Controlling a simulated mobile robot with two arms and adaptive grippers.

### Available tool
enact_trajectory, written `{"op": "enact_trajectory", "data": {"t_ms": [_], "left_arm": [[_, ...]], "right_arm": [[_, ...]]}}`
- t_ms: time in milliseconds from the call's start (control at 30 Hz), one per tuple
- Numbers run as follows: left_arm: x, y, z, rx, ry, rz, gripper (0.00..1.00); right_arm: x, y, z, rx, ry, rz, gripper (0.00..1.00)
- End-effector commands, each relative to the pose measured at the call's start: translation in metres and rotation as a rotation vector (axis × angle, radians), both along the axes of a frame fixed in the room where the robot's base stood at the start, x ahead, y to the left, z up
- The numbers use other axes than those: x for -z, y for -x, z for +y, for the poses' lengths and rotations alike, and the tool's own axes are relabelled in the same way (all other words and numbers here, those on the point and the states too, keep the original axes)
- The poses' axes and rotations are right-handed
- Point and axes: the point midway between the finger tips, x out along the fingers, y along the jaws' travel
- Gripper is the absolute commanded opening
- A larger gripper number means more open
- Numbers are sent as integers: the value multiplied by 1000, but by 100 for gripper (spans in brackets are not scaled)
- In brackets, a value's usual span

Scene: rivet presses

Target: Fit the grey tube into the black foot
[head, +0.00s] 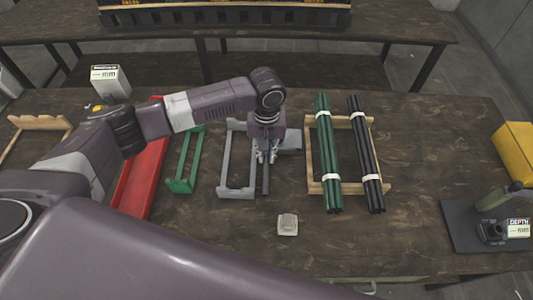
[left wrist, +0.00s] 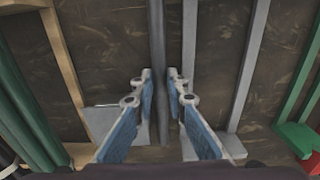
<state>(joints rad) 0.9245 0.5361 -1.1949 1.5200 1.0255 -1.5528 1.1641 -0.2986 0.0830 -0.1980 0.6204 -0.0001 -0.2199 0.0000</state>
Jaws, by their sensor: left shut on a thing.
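My left gripper (head: 266,155) points down over the grey rack and is shut on the grey tube (head: 266,184). In the left wrist view the tube (left wrist: 157,45) runs lengthwise between the two fingers (left wrist: 160,95), away from the camera. In the head view its lower end shows below the fingers, beside the rack's right rail. A black block (head: 491,232) stands on a dark plate at the right, far from the gripper; I cannot tell whether it is the black foot. My right gripper is not in view.
The grey rack (head: 224,177) stands beside a green rack (head: 172,185) and a red tray (head: 128,200). A wooden rack (head: 314,187) holds bundled green tubes (head: 328,150) and black tubes (head: 366,150). A small beige block (head: 288,224) lies in front. Table space left of the dark plate (head: 455,225) is clear.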

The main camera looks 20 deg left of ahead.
Motion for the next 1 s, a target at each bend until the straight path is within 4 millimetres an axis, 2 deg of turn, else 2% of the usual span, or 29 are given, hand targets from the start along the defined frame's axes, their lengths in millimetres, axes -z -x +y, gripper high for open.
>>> {"op": "enact_trajectory", "data": {"t_ms": [367,400,433,767,867,1000], "left_arm": [[3,0,0,1,0,0,0],[4,0,0,1,0,-1,16],[4,0,0,1,0,-1,20],[2,-1,0,1,-1,-2,20],[-8,-1,-1,1,1,-2,20],[-34,-1,-1,1,2,-5,20]], "right_arm": [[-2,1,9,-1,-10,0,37],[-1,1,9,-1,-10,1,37],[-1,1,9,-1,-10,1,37],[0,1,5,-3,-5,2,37],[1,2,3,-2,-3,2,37],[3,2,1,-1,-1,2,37]]}}
